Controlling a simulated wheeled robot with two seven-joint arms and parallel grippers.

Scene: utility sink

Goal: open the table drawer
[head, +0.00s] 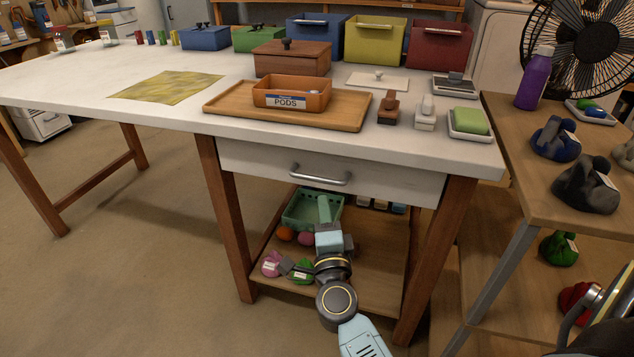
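The table drawer (258,168) has a pale front under the white tabletop, between two brown legs. It looks shut, its front about level with the table's edge. Its silver bar handle (320,180) is at the middle of the front and in plain view.
A wooden tray (222,100) with an orange PODS bin (290,94) stands on the tabletop above the drawer. A lower shelf (375,262) holds a green basket (298,212) and small items. A wooden side table (508,150) stands close on the right. The floor at left is clear.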

